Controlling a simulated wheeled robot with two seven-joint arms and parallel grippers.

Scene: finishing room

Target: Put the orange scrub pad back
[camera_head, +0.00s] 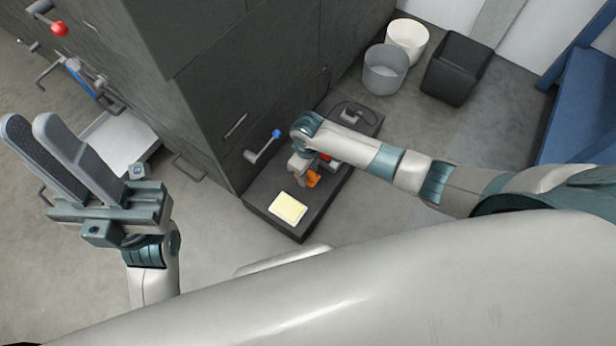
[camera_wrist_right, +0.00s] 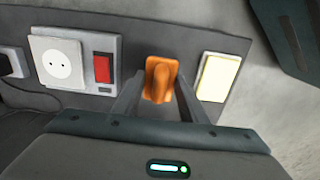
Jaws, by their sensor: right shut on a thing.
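The orange scrub pad (camera_head: 313,179) shows beside my right gripper (camera_head: 307,172) in the head view, over the dark low slab. In the right wrist view the orange pad (camera_wrist_right: 160,80), with a raised middle grip, sits between the two fingers of my right gripper (camera_wrist_right: 160,98), which is shut on it. I cannot tell whether the pad touches the slab. My left gripper (camera_head: 30,122) is away at the far left with no object seen in it; its two grey fingers lie close together.
The dark slab (camera_head: 262,197) carries a pale yellow block (camera_head: 288,208) and a white socket plate (camera_wrist_right: 62,62) with a red switch (camera_wrist_right: 102,68). A dark cabinet (camera_head: 215,90) with a blue-knobbed handle (camera_head: 275,133) stands beside it. Bins (camera_head: 385,72) stand behind.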

